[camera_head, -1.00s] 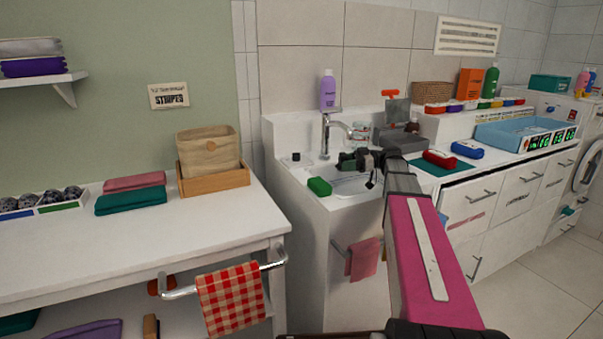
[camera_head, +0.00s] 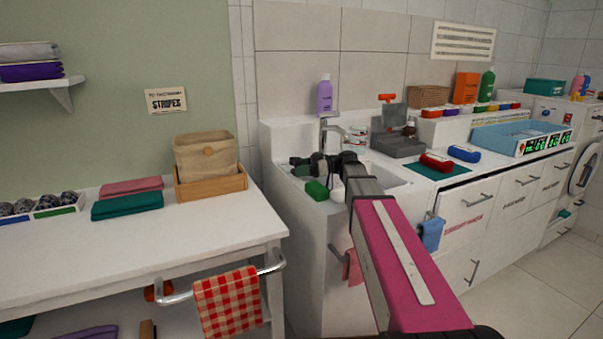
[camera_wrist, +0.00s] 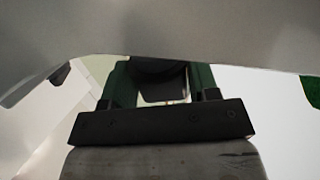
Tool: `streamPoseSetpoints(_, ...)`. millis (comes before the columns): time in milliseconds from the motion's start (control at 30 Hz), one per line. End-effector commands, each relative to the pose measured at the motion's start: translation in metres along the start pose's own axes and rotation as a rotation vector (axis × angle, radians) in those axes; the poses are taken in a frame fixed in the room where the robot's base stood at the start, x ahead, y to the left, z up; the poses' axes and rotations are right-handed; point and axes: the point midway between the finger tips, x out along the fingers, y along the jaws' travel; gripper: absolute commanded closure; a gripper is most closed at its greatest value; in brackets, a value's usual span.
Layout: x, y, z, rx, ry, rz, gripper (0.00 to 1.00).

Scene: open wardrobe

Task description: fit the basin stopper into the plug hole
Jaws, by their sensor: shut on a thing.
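My gripper (camera_head: 300,166) is over the back left ledge of the white basin (camera_head: 392,179), left of the tap (camera_head: 323,135). It covers the spot where a small dark piece, apparently the basin stopper, stood. Its jaws are shut on this stopper, which the fingers and wrist hide in the head view. In the wrist view my gripper (camera_wrist: 160,88) shows green fingers with a dark shape between them; the stopper's outline cannot be made out. The plug hole is not visible in either view.
A green sponge (camera_head: 316,189) lies on the basin's left rim, close to my gripper. A purple bottle (camera_head: 325,95) stands on the ledge behind the tap. A grey box-like item (camera_head: 399,145) stands right of the basin. The table (camera_head: 235,216) at left has free room in front.

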Motion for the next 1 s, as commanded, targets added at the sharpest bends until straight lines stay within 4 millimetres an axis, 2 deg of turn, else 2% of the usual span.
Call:
streamPoseSetpoints(100, 0.001, 0.0, 0.014, 0.003, 0.0, 0.0, 0.69)
streamPoseSetpoints(500, 0.001, 0.0, 0.018, 0.0, 0.0, 0.0, 0.69)
streamPoseSetpoints(533, 0.001, 0.0, 0.018, 0.0, 0.0, 0.0, 0.36)
streamPoseSetpoints(600, 0.001, 0.0, 0.018, 0.0, 0.0, 0.0, 0.2)
streamPoseSetpoints(933, 0.0, 0.0, 0.015, 0.0, 0.0, 0.0, 0.2)
streamPoseSetpoints(1000, -0.005, 0.0, 0.015, 0.001, 0.0, 0.001, 0.2)
